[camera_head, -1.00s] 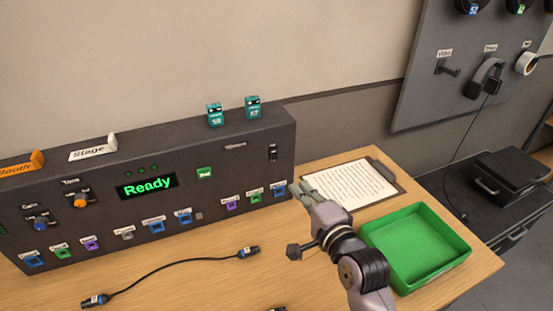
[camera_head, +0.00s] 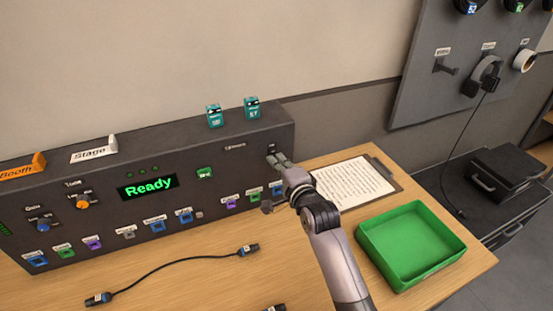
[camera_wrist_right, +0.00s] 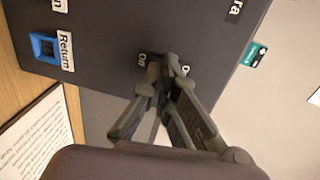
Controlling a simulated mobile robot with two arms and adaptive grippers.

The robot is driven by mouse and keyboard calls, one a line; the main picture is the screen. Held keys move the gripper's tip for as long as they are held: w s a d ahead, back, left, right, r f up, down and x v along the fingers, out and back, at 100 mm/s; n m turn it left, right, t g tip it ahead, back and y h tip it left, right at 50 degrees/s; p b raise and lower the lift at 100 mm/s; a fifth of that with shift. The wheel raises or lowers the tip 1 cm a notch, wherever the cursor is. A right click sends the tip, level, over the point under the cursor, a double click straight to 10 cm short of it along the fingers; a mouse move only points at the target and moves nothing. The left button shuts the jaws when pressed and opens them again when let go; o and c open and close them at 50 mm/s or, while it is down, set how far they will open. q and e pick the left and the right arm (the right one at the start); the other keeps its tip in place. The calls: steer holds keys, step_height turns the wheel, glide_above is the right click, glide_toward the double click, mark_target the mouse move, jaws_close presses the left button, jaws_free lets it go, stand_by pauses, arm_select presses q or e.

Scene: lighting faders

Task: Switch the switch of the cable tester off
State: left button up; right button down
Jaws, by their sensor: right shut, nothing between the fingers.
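The cable tester is a long dark box (camera_head: 110,210) with a green "Ready" display (camera_head: 148,187) at the back of the table. Its switch sits at the upper right of the front panel; an "Off" label (camera_wrist_right: 142,60) and a partly covered "On" label (camera_wrist_right: 186,70) mark it in the wrist view. My right gripper (camera_head: 275,157) is shut and empty, its fingertips at the switch panel. The fingertips (camera_wrist_right: 168,70) hide the switch itself, so its position and any contact cannot be told. My left gripper is not in view.
A green tray (camera_head: 410,245) and a clipboard (camera_head: 355,185) lie on the table to the right. A cable (camera_head: 170,272) lies in front of the box. Several coloured sockets, such as a blue Return socket (camera_wrist_right: 44,47), line the panel's lower edge.

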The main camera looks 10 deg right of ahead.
steer(key=shift+w+a+f, duration=0.1)
steer(key=shift+w, duration=0.35)
